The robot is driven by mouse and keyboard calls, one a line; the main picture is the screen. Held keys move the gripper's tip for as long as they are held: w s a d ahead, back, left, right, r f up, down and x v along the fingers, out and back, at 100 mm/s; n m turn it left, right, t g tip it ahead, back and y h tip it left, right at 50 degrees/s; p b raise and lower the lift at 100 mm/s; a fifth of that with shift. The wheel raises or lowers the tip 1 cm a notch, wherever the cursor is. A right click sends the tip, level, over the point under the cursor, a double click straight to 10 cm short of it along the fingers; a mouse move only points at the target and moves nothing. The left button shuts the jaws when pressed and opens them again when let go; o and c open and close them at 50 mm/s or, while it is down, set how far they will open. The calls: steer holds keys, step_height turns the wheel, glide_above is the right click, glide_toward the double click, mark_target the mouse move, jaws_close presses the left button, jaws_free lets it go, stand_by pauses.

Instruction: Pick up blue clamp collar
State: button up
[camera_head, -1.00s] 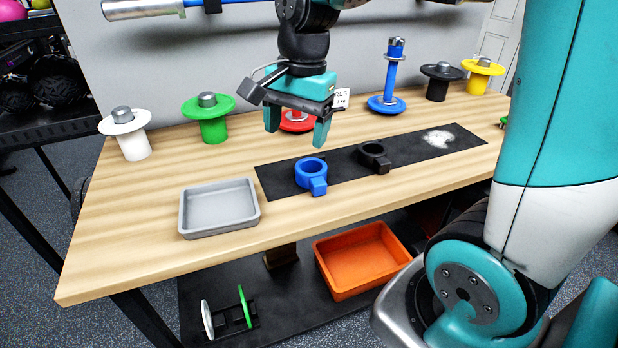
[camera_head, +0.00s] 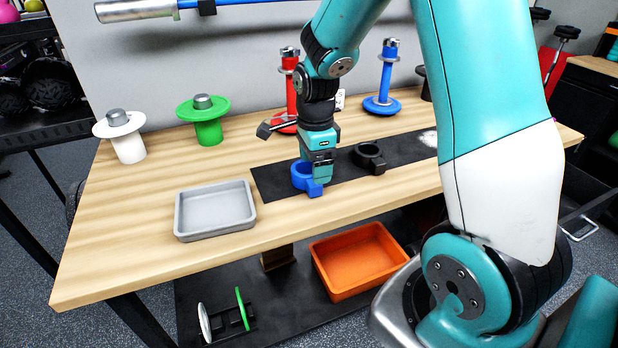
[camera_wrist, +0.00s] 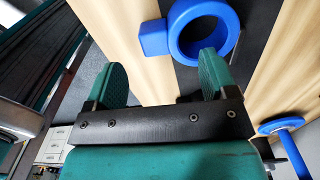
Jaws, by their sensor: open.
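The blue clamp collar (camera_head: 298,184) lies on the black mat (camera_head: 275,193) on the wooden bench, its tab facing the front edge. In the wrist view the collar (camera_wrist: 181,40) has its ring at the upper right and its tab to the left. My gripper (camera_head: 318,173) is open and low at the collar, hiding part of it in the head view. I cannot tell whether the fingers touch the collar.
A black clamp collar (camera_head: 369,158) lies on the mat just right of my gripper. A grey tray (camera_head: 215,235) stands left of the mat. Red (camera_head: 290,75) and blue (camera_head: 384,85) posts stand behind. An orange bin (camera_head: 345,290) is on the lower shelf.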

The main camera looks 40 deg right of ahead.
mark_target(309, 178)
steer(key=shift+w+a+f, duration=0.1)
steer(key=shift+f, duration=2.7)
steer(key=c, duration=1.1)
steer(key=shift+o, duration=0.2)
steer(key=shift+r, duration=0.15)
